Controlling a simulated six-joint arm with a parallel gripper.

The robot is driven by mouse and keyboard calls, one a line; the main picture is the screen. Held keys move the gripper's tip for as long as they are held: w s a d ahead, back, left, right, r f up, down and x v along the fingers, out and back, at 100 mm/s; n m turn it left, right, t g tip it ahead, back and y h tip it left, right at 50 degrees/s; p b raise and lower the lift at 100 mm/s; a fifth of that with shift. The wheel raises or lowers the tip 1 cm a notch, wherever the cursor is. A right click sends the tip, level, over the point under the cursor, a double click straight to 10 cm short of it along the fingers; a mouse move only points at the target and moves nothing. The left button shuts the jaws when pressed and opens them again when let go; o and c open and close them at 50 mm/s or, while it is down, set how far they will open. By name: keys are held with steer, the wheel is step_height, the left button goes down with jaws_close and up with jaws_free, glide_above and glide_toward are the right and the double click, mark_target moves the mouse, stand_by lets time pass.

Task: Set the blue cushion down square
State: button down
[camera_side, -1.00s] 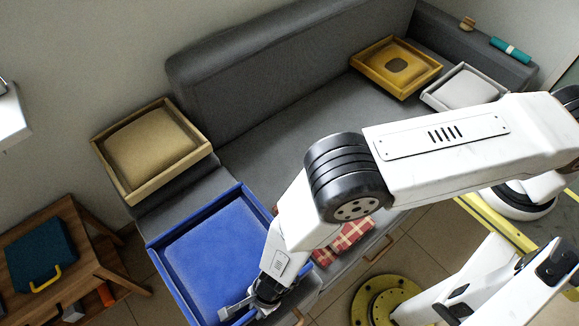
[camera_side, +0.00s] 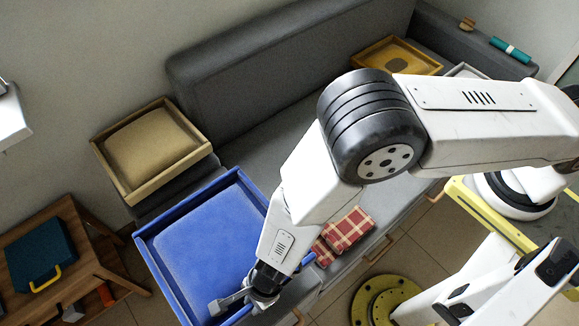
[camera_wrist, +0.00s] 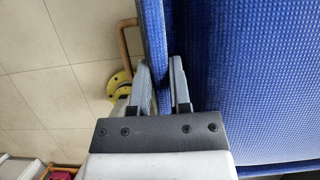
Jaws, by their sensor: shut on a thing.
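The blue cushion (camera_side: 205,245) lies in a blue tray-like frame with raised walls (camera_side: 148,262), at the left end of the grey sofa in the side view. My gripper (camera_side: 238,303) is at the frame's near edge. In the wrist view my gripper (camera_wrist: 162,75) has one finger on each side of the thin blue wall (camera_wrist: 153,40), shut on it. The blue woven cushion surface (camera_wrist: 250,80) fills the right of that view. The frame sits turned relative to the sofa's edges. Its underside is hidden, so any gap below it cannot be told.
A tan cushion in a wooden frame (camera_side: 118,182) is close behind the blue one. A red checked cloth (camera_side: 345,230) lies to its right. A yellow frame (camera_side: 368,58) and a partly hidden white one (camera_side: 466,72) are at the far end. A wooden side table (camera_side: 85,235) stands left.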

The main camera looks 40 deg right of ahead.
steer(key=shift+r, duration=1.1)
